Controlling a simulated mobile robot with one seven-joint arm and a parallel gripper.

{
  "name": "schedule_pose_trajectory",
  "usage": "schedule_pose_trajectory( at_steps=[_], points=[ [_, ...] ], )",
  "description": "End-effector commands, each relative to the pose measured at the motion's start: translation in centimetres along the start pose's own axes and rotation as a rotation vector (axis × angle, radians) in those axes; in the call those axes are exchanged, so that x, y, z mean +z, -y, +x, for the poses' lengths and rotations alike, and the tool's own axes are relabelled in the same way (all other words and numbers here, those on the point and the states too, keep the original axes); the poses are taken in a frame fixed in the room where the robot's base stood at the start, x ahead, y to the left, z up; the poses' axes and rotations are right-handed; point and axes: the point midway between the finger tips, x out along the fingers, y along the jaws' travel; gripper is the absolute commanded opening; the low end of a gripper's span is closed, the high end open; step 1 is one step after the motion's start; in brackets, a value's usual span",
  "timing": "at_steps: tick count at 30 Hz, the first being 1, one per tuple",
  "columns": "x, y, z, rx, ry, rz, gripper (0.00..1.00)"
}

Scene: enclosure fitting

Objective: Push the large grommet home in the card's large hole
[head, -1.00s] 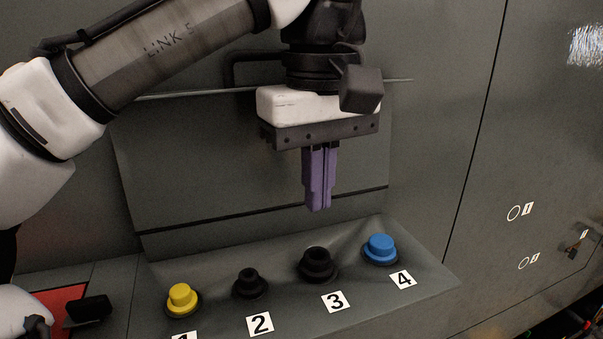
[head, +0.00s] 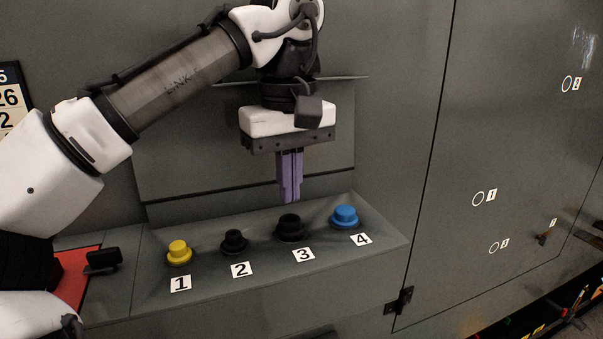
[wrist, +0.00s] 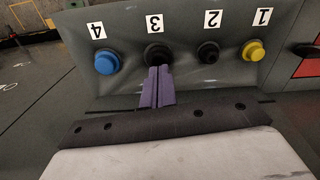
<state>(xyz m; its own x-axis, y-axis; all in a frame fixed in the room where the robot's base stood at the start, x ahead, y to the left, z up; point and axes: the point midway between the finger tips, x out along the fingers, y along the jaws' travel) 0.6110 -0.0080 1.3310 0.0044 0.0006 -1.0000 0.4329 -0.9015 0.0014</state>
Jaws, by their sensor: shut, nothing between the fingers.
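Several round stepped plugs stand in a row on a sloped grey ledge (head: 370,268), each by a numbered label. The larger black one (head: 290,228), at label 3, looks like the large grommet; it also shows in the wrist view (wrist: 156,52). The black one at label 2 (head: 234,241) is smaller. My gripper (head: 291,201) has purple fingers, shut and empty, pointing down just above the black grommet at 3. In the wrist view the fingertips (wrist: 159,69) overlap its near edge; contact cannot be told. The hole under it is hidden, and no separate card can be made out.
A yellow plug (head: 179,252) stands at label 1 and a blue plug (head: 344,216) at label 4. A grey wall rises close behind the ledge. A red panel with a black handle (head: 103,260) is at left. A large cabinet door (head: 520,130) is at right.

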Motion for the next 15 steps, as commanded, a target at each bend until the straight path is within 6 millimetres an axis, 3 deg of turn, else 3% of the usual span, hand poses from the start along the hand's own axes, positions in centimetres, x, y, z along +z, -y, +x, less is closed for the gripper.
schedule_pose_trajectory(
  at_steps=[6,15],
  points=[
    [0.1,0.9,2.2,0.001,0.001,-0.005,0.0],
    [0.2,1.2,2.8,0.001,-0.001,-0.009,0.0]
  ],
)
